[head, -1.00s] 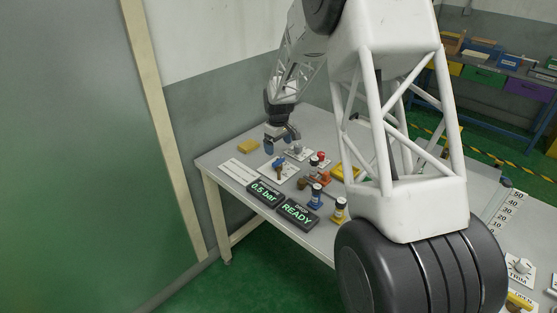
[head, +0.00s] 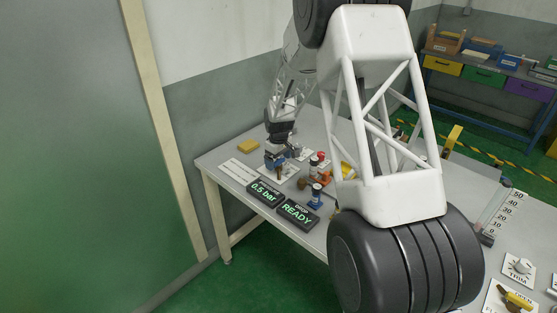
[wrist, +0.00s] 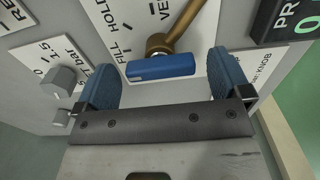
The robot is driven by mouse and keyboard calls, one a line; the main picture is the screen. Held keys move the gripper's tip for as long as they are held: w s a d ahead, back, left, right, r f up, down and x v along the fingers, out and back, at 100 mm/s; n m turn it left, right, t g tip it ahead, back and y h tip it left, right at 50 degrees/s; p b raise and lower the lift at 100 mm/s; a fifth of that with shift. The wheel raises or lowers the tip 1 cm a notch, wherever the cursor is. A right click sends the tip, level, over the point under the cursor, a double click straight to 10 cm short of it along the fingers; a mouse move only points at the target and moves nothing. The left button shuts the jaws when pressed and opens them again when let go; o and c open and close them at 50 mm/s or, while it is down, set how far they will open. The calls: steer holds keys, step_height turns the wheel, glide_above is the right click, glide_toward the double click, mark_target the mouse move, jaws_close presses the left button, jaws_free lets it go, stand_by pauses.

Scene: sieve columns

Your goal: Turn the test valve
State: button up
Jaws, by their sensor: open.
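The test valve shows in the wrist view as a brass lever (wrist: 176,36) with a blue grip (wrist: 160,67), on a white plate (wrist: 120,35) lettered FILL, HOLD and a partly hidden word starting VE. My gripper (wrist: 164,76) is open, with one blue-padded finger on each side of the blue grip. Gaps show between the grip and both pads, so I see no contact. In the head view my gripper (head: 276,162) is low over the valve plate and hides most of the valve.
A grey knob (wrist: 62,79) on a bar scale sits close to the left finger. Displays reading 0.5 bar (head: 264,192) and READY (head: 298,212) lie along the table's front edge.

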steer(key=c, duration=0.9)
steer(key=shift+c, duration=0.2)
steer(key=shift+m, duration=0.3)
steer(key=m, duration=0.8)
